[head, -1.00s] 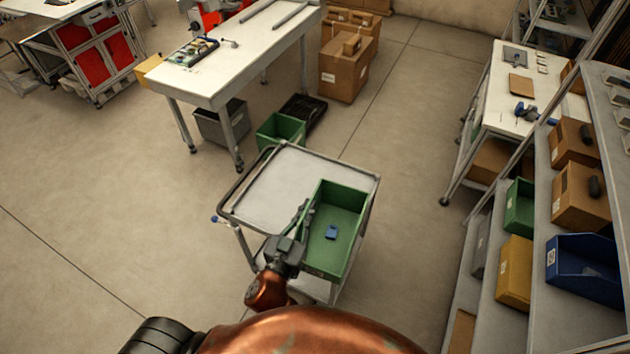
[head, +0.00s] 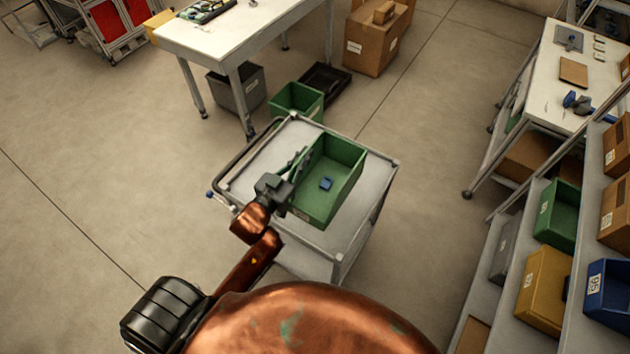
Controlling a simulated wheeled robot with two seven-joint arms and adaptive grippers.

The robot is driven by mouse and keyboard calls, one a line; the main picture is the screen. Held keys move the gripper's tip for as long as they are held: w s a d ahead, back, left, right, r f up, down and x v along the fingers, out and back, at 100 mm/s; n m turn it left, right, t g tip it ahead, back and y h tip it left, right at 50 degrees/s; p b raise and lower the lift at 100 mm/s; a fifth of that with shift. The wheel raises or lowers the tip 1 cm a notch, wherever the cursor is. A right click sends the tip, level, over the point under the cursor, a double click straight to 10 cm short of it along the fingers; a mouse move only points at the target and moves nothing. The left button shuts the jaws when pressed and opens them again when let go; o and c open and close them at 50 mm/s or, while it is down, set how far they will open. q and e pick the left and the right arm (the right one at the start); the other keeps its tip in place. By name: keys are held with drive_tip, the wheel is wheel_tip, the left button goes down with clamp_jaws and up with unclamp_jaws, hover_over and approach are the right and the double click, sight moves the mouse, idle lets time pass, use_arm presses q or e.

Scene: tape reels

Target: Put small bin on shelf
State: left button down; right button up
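The small bin (head: 343,185) is a green open-topped box at the cart, with a small blue object (head: 326,184) on its floor. My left gripper (head: 299,164) comes in from the lower left and is shut on the bin's left wall. The fingertips are small and partly merge with the wall. The bin is over the right part of the grey cart's top (head: 262,160); I cannot tell how far it is above it. The shelf (head: 505,300) stands at the right, with bins and boxes on its sloped levels. My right gripper is not in view.
The shelf holds a green bin (head: 560,215), a yellow bin (head: 541,290), a blue bin (head: 608,290) and cardboard boxes. Another green bin (head: 297,100) stands on the floor behind the cart. Open floor (head: 430,215) lies between cart and shelf.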

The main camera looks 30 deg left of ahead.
use_arm(q)
drive_tip(key=w+a+f+b, duration=0.2)
drive_tip(key=w+a+f, duration=0.1)
drive_tip(key=w+f, duration=0.3)
drive_tip(key=w+a+f+b, duration=0.3)
drive_tip(key=w+f, duration=0.4)
drive_tip(key=shift+w, duration=0.1)
drive_tip(key=shift+f, duration=0.1)
drive_tip(key=c, duration=2.5)
unclamp_jaws()
drive_tip(key=shift+f, duration=0.1)
drive_tip(key=shift+c, duration=0.2)
drive_tip(key=o, duration=0.4)
